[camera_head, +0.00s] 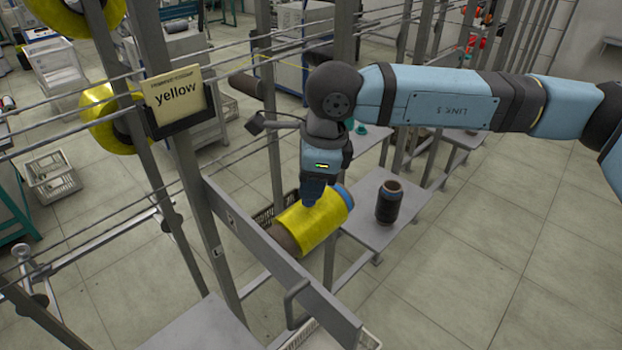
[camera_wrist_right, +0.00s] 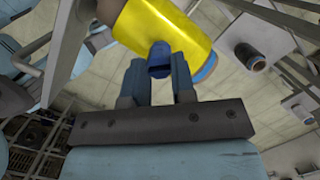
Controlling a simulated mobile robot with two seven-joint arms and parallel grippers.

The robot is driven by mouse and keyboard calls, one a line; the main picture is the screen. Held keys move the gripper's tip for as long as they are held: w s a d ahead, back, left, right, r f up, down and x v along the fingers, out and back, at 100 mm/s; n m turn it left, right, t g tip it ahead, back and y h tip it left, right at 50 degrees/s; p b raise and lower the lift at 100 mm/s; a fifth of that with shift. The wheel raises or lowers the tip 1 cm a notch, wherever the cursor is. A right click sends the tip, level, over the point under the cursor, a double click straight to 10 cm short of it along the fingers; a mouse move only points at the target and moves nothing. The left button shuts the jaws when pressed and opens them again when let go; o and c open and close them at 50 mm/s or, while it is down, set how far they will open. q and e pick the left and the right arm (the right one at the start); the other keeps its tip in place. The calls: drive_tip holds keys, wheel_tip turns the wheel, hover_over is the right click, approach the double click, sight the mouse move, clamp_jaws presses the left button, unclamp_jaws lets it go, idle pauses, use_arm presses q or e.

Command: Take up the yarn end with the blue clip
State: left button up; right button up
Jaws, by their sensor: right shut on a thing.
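A yellow yarn bobbin (camera_head: 318,226) lies tilted on its side by the grey rail, with a blue rim at its right end and a brown end at its left. It also fills the top of the right wrist view (camera_wrist_right: 178,28). My right gripper (camera_head: 314,196) points down at the top of the bobbin. In the right wrist view its two fingers are shut on the small blue clip (camera_wrist_right: 160,58), which sits against the yellow yarn. A yarn end is too small to make out. My left gripper is out of view.
A dark bobbin (camera_head: 390,202) stands upright on a grey shelf (camera_head: 372,228) to the right. A grey rail (camera_head: 282,262) with a handle runs in front of the yellow bobbin. Metal posts and bars crowd the left.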

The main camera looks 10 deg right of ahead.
idle(0.3)
drive_tip(key=shift+f+b, duration=0.45)
drive_tip(key=shift+b, duration=0.2)
idle(0.4)
drive_tip(key=shift+r, duration=0.1)
drive_tip(key=shift+r+p, duration=0.45)
drive_tip(key=shift+r, duration=0.65)
drive_tip(key=shift+s+a+r+p, duration=0.15)
drive_tip(key=shift+r+p, duration=0.35)
drive_tip(key=shift+r, duration=1.35)
